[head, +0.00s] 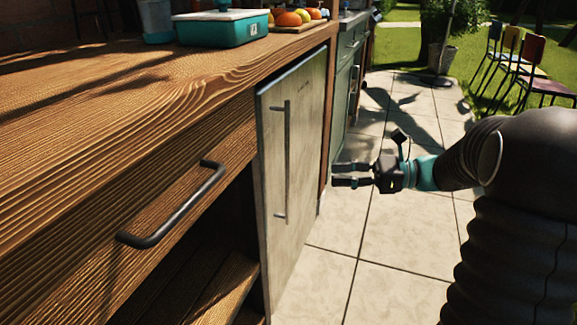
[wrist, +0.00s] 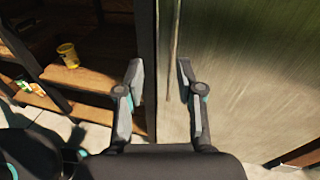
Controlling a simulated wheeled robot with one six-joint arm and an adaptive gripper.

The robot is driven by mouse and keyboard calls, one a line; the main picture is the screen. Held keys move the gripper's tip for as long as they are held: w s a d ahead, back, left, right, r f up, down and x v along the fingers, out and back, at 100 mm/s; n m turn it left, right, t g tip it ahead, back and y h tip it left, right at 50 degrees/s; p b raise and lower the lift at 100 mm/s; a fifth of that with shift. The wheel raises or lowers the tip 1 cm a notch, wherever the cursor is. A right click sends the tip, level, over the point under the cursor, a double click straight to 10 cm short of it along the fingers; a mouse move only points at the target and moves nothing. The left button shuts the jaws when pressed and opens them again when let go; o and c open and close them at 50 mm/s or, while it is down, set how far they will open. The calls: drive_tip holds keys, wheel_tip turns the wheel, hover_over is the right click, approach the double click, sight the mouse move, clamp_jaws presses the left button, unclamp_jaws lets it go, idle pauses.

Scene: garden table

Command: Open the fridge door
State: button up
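The fridge door (head: 303,150) is a pale grey-green panel under the wooden counter, and it looks shut. Its long thin vertical handle (head: 287,165) is on the door's left side in the head view. My gripper (head: 337,175) is open and empty, in front of the door and apart from it, its fingers pointing towards the door. In the wrist view the door (wrist: 240,85) fills the right side. The handle (wrist: 174,45) runs between the two fingertips of my gripper (wrist: 160,70) in the picture, beyond them and nearer the right one.
Left of the fridge are a wooden drawer with a dark handle (head: 172,208) and open shelves; a yellow cup (wrist: 68,55) stands on one shelf. The tiled floor (head: 385,235) before the fridge is clear. Chairs (head: 533,55) stand far right.

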drive_tip(key=w+a+m+y+b, duration=0.1)
drive_tip(key=w+a, duration=0.2)
drive_tip(key=a, duration=0.9)
drive_tip(key=shift+w+t, duration=0.4)
drive_tip(key=shift+a, duration=0.1)
drive_tip(key=shift+c, duration=0.3)
clamp_jaws()
